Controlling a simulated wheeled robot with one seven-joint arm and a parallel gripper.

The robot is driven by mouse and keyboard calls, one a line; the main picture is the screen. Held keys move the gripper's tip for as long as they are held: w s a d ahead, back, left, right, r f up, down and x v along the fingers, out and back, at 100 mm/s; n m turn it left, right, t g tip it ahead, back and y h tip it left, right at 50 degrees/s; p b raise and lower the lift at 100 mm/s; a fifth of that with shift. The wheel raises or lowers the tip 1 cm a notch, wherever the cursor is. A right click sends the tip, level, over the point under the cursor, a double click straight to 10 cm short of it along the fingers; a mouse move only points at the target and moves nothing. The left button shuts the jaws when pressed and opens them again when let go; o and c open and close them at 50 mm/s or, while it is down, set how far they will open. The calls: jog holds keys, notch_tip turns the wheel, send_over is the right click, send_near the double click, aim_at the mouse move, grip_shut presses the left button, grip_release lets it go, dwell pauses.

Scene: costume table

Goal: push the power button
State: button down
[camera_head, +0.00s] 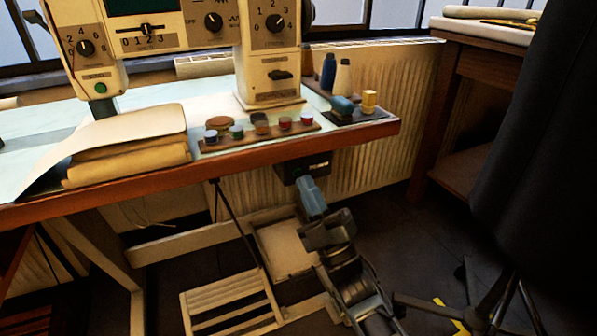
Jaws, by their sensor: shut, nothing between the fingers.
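A small dark box (291,170) is mounted under the front edge of the table, right of the middle. Small markings show on its front, but I cannot make out a power button there; part of the front is behind my gripper. My gripper (306,182) is shut and empty, with its bluish fingers pointing up at the box's lower front. I cannot tell whether the tips touch it. A round green button (100,88) sits low on the left part of the cream sewing machine (267,60), far from my gripper.
The table (350,140) overhangs my gripper. On it are folded cloth (130,140), a tray of spools (262,133) and bottles (328,75). Below stand a slatted pedal (230,305) and table legs. A dark garment (545,150) on a stand is at right.

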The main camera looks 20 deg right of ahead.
jog(key=shift+s, duration=0.1)
jog(key=s+p, duration=0.1)
jog(key=s, duration=0.4)
jog(key=shift+s+p, duration=0.4)
dwell(0.4)
jog(key=s+f+m+g+h, duration=0.35)
jog(key=s+m, duration=0.25)
jog(key=s, duration=0.8)
jog(key=s+f+m+g+h, duration=0.25)
jog(key=s+m+g, duration=0.3)
jog(key=s, duration=0.95)
jog(key=s+r+m+g, duration=0.3)
jog(key=s+r, duration=0.1)
jog(key=s, duration=0.5)
notch_tip(320, 180, up, 24)
jog(key=p, duration=2.4)
jog(key=shift+w, duration=0.3)
